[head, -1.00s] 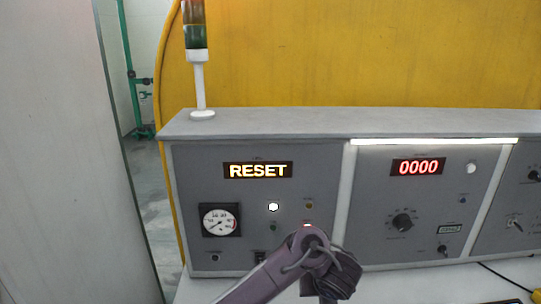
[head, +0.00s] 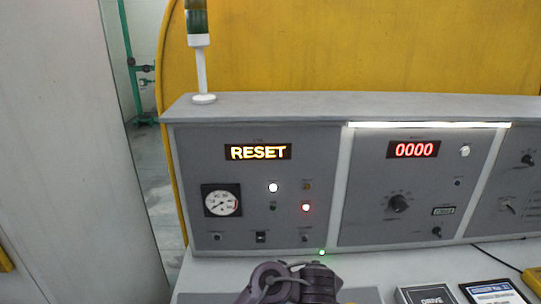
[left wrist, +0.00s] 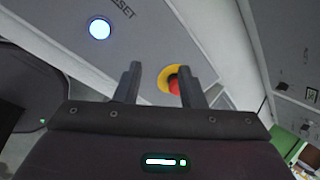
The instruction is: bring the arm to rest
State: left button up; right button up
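My left arm (head: 290,283) shows at the bottom middle of the head view, low in front of the control panel (head: 260,222). Its gripper fingers are not clear there. In the left wrist view my left gripper (left wrist: 157,84) has its two fingers apart with nothing held between them. Beyond the fingers are a red mushroom button (left wrist: 175,85) on a yellow collar and a lit white-blue round button (left wrist: 99,28). The fingers look apart from both buttons. My right gripper is not in view.
Dark-screened cards or devices (head: 493,292) lie at the lower right. A pale wall panel (head: 70,150) stands at the left.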

pick_arm(q)
jog(key=s+a+f+n+g+y, duration=0.1)
jog(key=s+a+n, duration=0.5)
jog(key=a+n, duration=0.3)
jog(key=s+a+n, duration=0.7)
jog(key=a+n, duration=0.1)
jog(key=a, duration=0.4)
jog(key=s+a+f+n+g+y, duration=0.1)
jog(key=s+a+n, duration=0.5)
jog(key=a+n, duration=0.3)
notch_tip(320, 180, down, 33)
jog(key=s+m+g+b, duration=0.1)
jog(key=s, duration=0.1)
pick_arm(e)
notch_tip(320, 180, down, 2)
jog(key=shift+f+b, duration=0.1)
jog(key=shift+b, duration=0.45)
pick_arm(q)
jog(key=s+a+f, duration=0.2)
jog(key=s+f, duration=0.7)
jog(key=s+a+f+g, duration=0.1)
jog(key=s+a+f, duration=0.1)
jog(key=s+f, duration=0.7)
jog(key=shift+s+a, duration=0.2)
jog(key=shift+s, duration=0.5)
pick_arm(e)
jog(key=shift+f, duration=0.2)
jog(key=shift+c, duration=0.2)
